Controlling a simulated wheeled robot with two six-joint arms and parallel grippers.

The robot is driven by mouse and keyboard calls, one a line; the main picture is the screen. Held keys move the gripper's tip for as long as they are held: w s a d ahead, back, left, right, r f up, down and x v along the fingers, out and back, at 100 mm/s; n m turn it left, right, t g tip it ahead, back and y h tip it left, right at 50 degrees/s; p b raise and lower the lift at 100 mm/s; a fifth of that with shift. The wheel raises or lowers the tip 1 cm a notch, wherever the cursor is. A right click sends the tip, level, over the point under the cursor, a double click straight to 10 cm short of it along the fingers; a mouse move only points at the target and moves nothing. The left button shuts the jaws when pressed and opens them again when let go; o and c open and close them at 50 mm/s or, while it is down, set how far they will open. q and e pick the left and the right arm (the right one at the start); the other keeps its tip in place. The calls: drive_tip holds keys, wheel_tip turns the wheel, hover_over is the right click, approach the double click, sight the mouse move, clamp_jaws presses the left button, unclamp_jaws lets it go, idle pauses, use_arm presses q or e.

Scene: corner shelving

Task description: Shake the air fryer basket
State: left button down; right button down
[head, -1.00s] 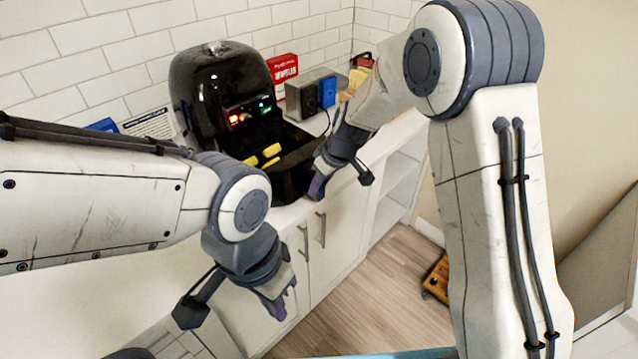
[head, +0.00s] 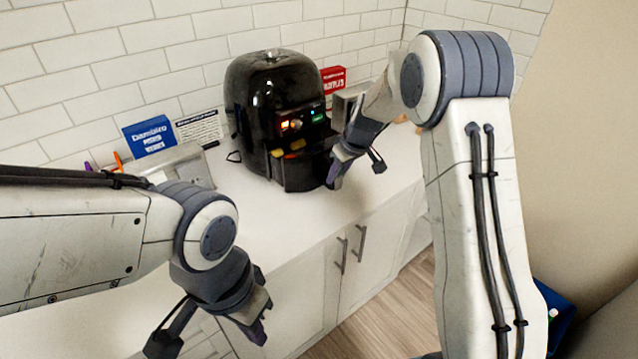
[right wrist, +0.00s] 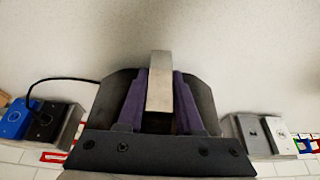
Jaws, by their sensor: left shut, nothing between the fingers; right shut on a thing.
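The black air fryer (head: 265,90) stands on the white counter by the tiled wall. Its dark basket (head: 300,174) is at its lower front, and yellowish pieces (head: 292,148) show just above the basket's front. My right gripper (head: 335,178) is at the basket's front right. In the right wrist view its purple fingers are shut on a light grey bar, the basket handle (right wrist: 160,82). My left gripper (head: 262,332) is shut and empty, in front of the counter's edge and well apart from the fryer.
A blue box (head: 150,137) and a white printed card (head: 199,127) stand by the wall left of the fryer. A red box (head: 333,80) is behind it at the right. The counter (head: 255,215) before the fryer is clear. Cabinet doors (head: 300,290) with handles are below.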

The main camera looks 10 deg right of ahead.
drive_tip(key=shift+w+a, duration=0.1)
drive_tip(key=c, duration=0.6)
unclamp_jaws()
drive_tip(key=shift+o, duration=0.2)
drive_tip(key=shift+r, duration=0.1)
drive_tip(key=b+v, duration=0.1)
drive_tip(key=v, duration=0.9)
drive_tip(key=shift+r, duration=0.15)
